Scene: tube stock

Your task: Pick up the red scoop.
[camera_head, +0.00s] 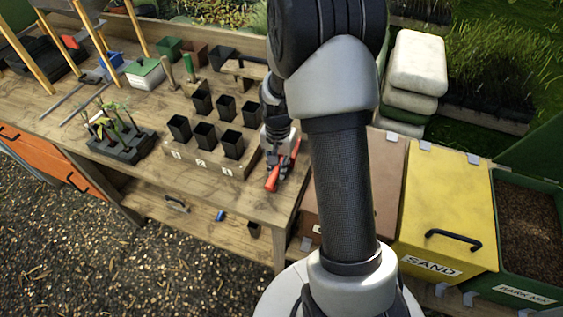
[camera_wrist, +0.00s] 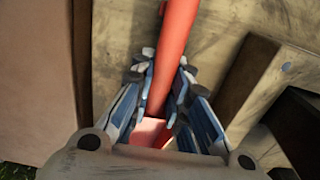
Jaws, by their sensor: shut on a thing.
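The red scoop (camera_head: 272,178) is at the right end of the wooden bench, beside the numbered block of black pots. My gripper (camera_head: 281,155) is around it, and my arm hides part of the view there. In the wrist view the scoop's red shaft (camera_wrist: 174,50) runs between the two fingers of my gripper (camera_wrist: 163,85), which are shut on it from both sides. A lighter red part of it shows lower between the fingers. I cannot tell whether the scoop is lifted clear of the bench top.
The wooden pot block (camera_head: 213,176) with several black pots stands just left of the gripper. A seedling tray (camera_head: 122,148) is farther left. A yellow sand bin (camera_head: 442,205) and a green bark bin (camera_head: 535,222) stand at the right.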

